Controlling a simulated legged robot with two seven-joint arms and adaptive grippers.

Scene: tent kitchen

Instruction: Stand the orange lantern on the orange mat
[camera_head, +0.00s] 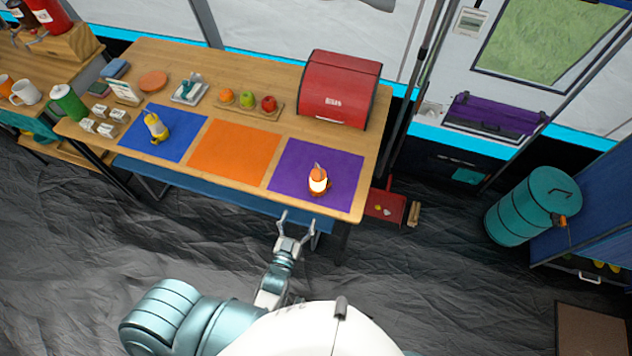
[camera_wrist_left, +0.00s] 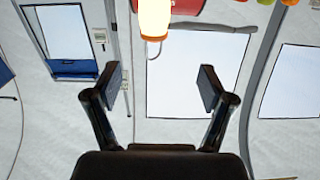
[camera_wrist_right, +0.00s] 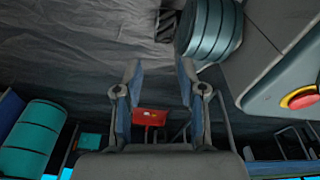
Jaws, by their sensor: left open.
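The orange lantern (camera_head: 318,181), with a glowing pale body, stands upright on the purple mat (camera_head: 338,164) at the right of the table. The orange mat (camera_head: 235,152) lies bare between the purple and blue mats. My left gripper (camera_head: 298,217) is open and empty at the table's front edge, just short of the lantern. In the left wrist view the lantern (camera_wrist_left: 155,22) shows at the top, beyond the spread fingers (camera_wrist_left: 160,82). My right gripper (camera_wrist_right: 159,72) has its fingers apart with nothing between them, over the floor; it is hidden in the head view.
A yellow lantern-like object (camera_head: 156,127) stands on the blue mat (camera_head: 172,142). A red bread box (camera_head: 340,88) and a fruit board (camera_head: 250,105) stand behind the mats. A red dustpan (camera_head: 385,206) lies on the floor at the table's right end.

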